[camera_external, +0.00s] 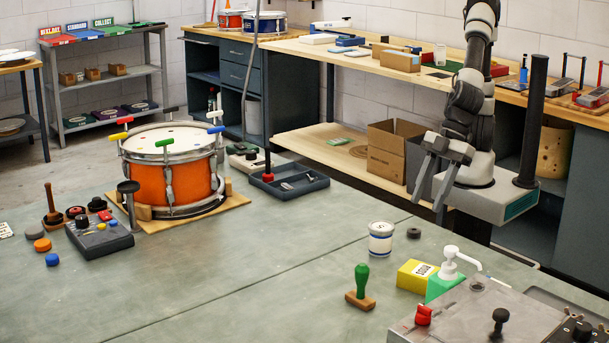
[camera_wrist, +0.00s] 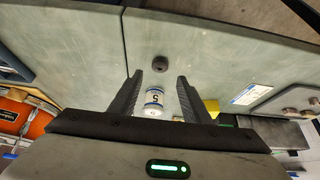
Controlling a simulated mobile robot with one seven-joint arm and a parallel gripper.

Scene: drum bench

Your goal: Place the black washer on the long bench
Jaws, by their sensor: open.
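The black washer (camera_external: 414,233) lies flat on the grey-green table (camera_external: 270,270), just right of a white can with blue bands (camera_external: 381,240). In the wrist view the washer (camera_wrist: 158,63) is a dark ring beyond my fingertips, roughly centred between them. My gripper (camera_external: 426,207) is open and empty, above the table near its far edge, apart from the washer. Its two fingers (camera_wrist: 160,78) show apart in the wrist view, with the can (camera_wrist: 154,102) seen between them. A long wooden-topped bench (camera_external: 350,64) runs along the back wall.
A yellow box (camera_external: 416,275), a pump bottle (camera_external: 445,285) and a green-handled stamp (camera_external: 361,290) stand near the can. An orange drum (camera_external: 170,185) stands at the left. Boxes and tools occupy parts of the long bench. The table's middle is clear.

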